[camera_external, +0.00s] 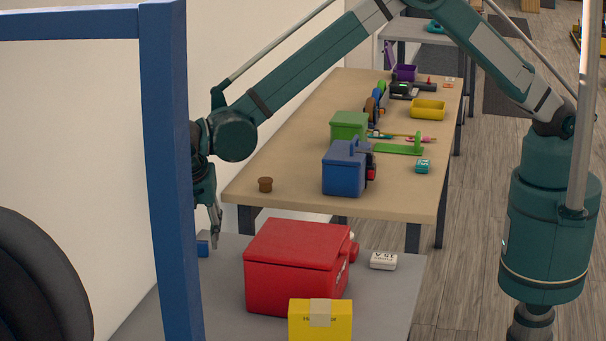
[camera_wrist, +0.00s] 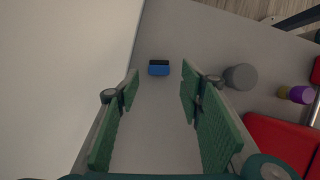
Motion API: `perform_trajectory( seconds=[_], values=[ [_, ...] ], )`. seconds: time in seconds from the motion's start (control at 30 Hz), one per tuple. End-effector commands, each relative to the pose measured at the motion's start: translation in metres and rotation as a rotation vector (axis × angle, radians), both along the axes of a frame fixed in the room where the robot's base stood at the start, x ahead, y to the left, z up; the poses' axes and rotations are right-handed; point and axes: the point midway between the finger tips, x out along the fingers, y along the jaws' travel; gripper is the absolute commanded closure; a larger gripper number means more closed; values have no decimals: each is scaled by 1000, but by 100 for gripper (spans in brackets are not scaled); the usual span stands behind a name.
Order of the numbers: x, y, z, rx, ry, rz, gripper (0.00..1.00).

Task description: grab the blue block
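The blue block (camera_external: 203,249) lies on the grey table near the wall, partly hidden behind the blue post in the external view. In the wrist view the small blue block (camera_wrist: 159,70), with a black strip along its far side, lies on the table ahead of the fingers, roughly centred between them. My gripper (camera_wrist: 160,88) is open, its two green fingers spread wide with nothing between them. In the external view my gripper (camera_external: 215,240) points down just right of the block. I cannot tell its exact height above the table.
A red box (camera_external: 297,255) stands right of my gripper, with a yellow box (camera_external: 320,322) in front. A grey round object (camera_wrist: 241,76) lies right of the fingers in the wrist view. A white wall (camera_wrist: 60,70) runs close on the left. The table around the block looks clear.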

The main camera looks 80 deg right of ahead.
Motion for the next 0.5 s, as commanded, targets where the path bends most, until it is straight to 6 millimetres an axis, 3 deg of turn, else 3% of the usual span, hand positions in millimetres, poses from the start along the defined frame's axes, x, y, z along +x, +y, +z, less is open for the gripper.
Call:
perform_trajectory(
  seconds=[0.23, 0.5],
  values=[
    [4, -11, -27, 0, 0, 0, 62],
    [5, -14, -35, 0, 0, 0, 62]
  ],
)
